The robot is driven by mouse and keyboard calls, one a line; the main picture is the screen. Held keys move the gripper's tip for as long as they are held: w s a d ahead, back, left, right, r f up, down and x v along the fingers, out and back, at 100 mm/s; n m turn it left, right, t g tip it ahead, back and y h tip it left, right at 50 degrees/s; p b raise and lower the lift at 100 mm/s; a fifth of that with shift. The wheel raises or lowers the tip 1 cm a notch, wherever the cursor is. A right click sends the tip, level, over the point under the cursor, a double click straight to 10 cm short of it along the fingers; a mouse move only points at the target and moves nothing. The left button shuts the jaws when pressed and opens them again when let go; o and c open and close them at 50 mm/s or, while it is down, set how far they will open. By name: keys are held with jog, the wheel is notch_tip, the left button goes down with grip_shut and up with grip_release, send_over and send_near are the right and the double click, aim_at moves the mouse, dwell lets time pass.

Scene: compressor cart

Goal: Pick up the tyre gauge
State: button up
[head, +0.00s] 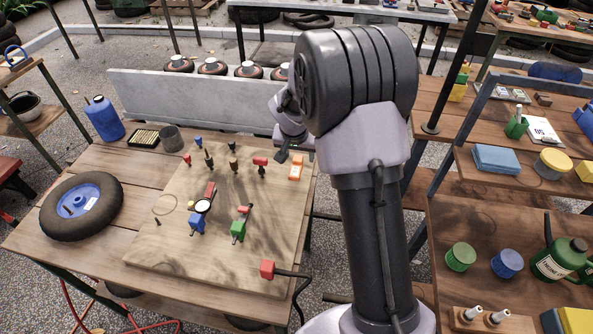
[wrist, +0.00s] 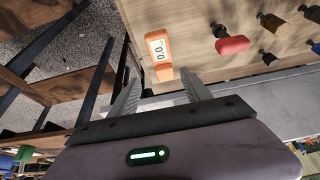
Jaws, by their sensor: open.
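The tyre gauge (head: 297,167) looks to be the small orange handheld device with a white display. It lies at the far right corner of the wooden board, with its display up. In the wrist view the gauge (wrist: 158,47) shows clear digits, and its near end appears just beyond and between my fingertips. My gripper (wrist: 160,79) is open and empty, with a finger to either side of the gauge's line. I see no contact between finger and gauge.
A red-topped fitting (wrist: 232,45) stands close to the gauge, with several dark and coloured fittings beyond it. A dial gauge on a blue body (head: 202,207) and a green-bodied fitting (head: 239,228) stand mid-board. A wheel (head: 82,205) lies at the left. The board's front is mostly clear.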

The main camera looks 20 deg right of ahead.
aim_at(297, 160)
jog(key=x, duration=0.1)
jog(key=b+x, duration=0.1)
jog(key=x, duration=0.1)
jog(key=a+b+x, duration=0.1)
jog(key=x, duration=0.1)
jog(key=shift+w+d+f, duration=0.1)
jog(key=shift+w+f, duration=0.05)
jog(key=shift+f, duration=0.15)
jog(key=shift+w+d+f, duration=0.1)
jog(key=shift+w+f, duration=0.05)
jog(key=shift+r, duration=0.2)
jog(key=shift+c, duration=0.8)
grip_shut()
